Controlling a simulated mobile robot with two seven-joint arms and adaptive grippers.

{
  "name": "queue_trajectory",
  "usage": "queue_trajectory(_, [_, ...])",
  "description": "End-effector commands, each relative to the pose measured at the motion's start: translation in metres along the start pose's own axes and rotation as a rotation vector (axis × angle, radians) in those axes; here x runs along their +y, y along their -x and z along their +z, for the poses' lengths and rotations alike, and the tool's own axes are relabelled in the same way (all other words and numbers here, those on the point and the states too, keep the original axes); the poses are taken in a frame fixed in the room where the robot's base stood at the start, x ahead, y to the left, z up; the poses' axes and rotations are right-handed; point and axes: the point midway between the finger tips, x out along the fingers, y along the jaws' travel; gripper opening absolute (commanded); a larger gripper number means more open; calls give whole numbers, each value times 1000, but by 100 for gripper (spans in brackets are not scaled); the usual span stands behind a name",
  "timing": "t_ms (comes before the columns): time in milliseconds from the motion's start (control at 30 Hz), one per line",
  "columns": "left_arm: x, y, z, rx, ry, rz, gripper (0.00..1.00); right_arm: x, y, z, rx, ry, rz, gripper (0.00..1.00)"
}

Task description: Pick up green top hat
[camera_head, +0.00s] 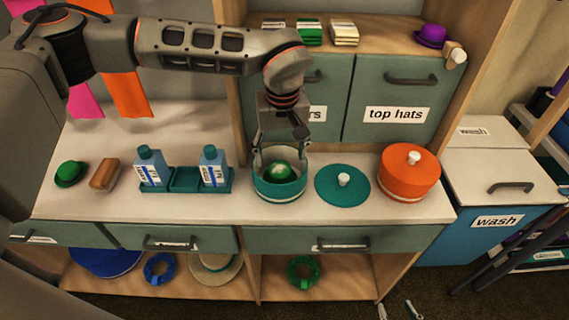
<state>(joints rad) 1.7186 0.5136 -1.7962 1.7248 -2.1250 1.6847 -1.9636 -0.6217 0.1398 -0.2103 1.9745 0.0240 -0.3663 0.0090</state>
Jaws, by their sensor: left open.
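A round teal box (279,191) stands open on the white counter, and a green hat with light patches (279,171) sits inside it. Its lower part is hidden by the box wall, so its full shape cannot be told. My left gripper (281,158) points down at the box, fingers apart near the rim on either side of the hat. Another green hat, small and rounded (70,173), lies at the counter's left end. Two pale tips of my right gripper (398,311) show apart at the bottom edge, away from the counter.
A teal lid (342,186) lies right of the box, beside an orange lidded box (409,174). Blue bottles (213,166) stand in a teal tray (186,187) to the left, next to a brown brush or block (104,174). Behind is a "top hats" cupboard (390,100); a purple hat (431,36) sits above.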

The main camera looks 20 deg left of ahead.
Motion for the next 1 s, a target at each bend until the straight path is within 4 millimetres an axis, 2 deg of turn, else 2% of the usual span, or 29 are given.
queue_trajectory(133, [-1, -16, 0, -2, 0, -4, 62, -9, 8, 22, -39, -6, -11, 40])
queue_trajectory(300, [0, -32, -2, -2, 1, -2, 62, -12, 9, 33, -57, -7, -16, 40])
queue_trajectory(600, [0, -72, -8, -3, 1, -1, 62, -9, 6, 24, -41, -5, -12, 40])
queue_trajectory(933, [0, -77, -8, -1, 1, 0, 62, -8, 6, 19, -32, -5, -10, 40])
queue_trajectory(1000, [0, -77, -8, -1, 1, 0, 44, -8, 6, 19, -32, -5, -10, 40])
